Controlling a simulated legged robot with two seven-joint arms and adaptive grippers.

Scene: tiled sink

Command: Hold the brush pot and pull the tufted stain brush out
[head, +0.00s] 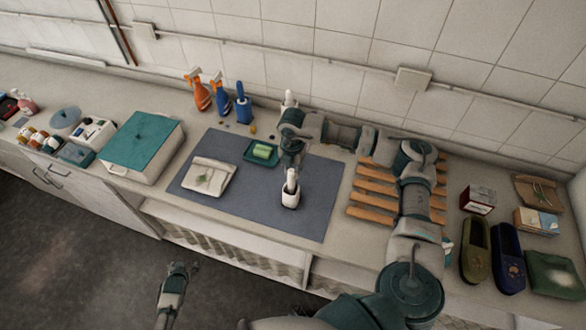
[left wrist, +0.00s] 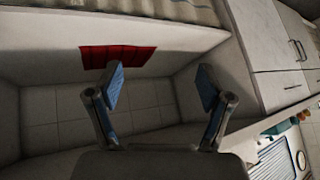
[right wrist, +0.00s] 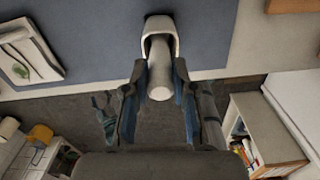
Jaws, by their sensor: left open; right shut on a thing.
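The white brush pot (head: 290,201) stands upright near the front of the grey-blue mat; it also shows in the right wrist view (right wrist: 160,22). The tufted stain brush (right wrist: 160,78) stands in it with its pale handle sticking up; its tuft is hidden in the pot. My right gripper (right wrist: 160,75) reaches down from above and is shut on the brush handle. My left gripper (head: 181,268) is open and empty, low in front of the counter, well apart from the pot; its spread fingers show in the left wrist view (left wrist: 160,85).
Spray bottles (head: 200,92) and a blue holder (head: 242,108) stand behind. A wooden rack (head: 372,190) is to the right. A teal-lidded box (head: 142,140) is left. The mat around the pot is clear.

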